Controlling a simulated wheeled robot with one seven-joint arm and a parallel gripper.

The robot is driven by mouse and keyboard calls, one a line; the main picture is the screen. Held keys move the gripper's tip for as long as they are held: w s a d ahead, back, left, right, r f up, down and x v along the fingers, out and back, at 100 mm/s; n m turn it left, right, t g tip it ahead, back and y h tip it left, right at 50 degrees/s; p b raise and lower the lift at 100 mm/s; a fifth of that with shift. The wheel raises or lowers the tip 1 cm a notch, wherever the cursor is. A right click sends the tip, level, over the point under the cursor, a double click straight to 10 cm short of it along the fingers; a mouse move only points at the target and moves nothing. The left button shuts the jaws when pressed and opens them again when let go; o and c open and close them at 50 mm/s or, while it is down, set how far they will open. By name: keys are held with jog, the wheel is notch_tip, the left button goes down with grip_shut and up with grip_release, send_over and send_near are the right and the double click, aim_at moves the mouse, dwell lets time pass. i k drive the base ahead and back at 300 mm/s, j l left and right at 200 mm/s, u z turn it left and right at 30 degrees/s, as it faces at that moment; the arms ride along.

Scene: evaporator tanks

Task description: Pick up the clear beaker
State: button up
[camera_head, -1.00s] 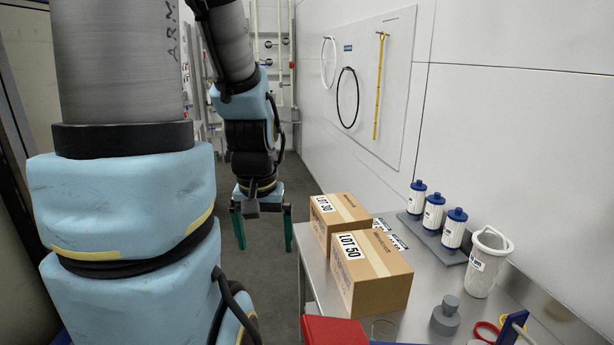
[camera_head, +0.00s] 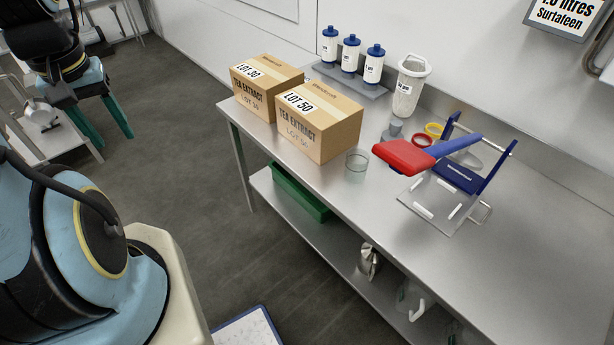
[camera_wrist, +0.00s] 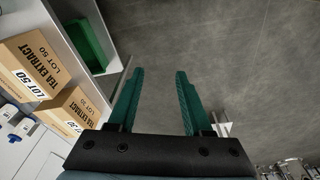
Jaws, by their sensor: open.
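A small clear beaker (camera_head: 356,166) stands upright on the steel table in the head view, just right of the LOT 50 box and left of the red handle. It looks empty. My gripper (camera_head: 104,142) is at the left of the head view, over the floor, well away from the table and the beaker. Its two green fingers point down, apart and empty; they also show open in the wrist view (camera_wrist: 158,98). The beaker is not seen in the wrist view.
On the steel table (camera_head: 480,270) stand the LOT 30 box (camera_head: 262,88), the LOT 50 box (camera_head: 318,122), blue-capped bottles (camera_head: 351,58), a white strainer cup (camera_head: 408,88), a grey weight (camera_head: 393,130) and a red-and-blue lever device (camera_head: 440,155). A lower shelf holds a green bin (camera_head: 298,192).

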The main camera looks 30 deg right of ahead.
aim_at(357, 161)
jog(key=j+z, duration=1.1)
jog(key=j, duration=0.15)
jog(key=i+l+z, duration=0.1)
jog(key=z, duration=0.2)
jog(key=i+z, duration=0.3)
jog(key=i, duration=0.6)
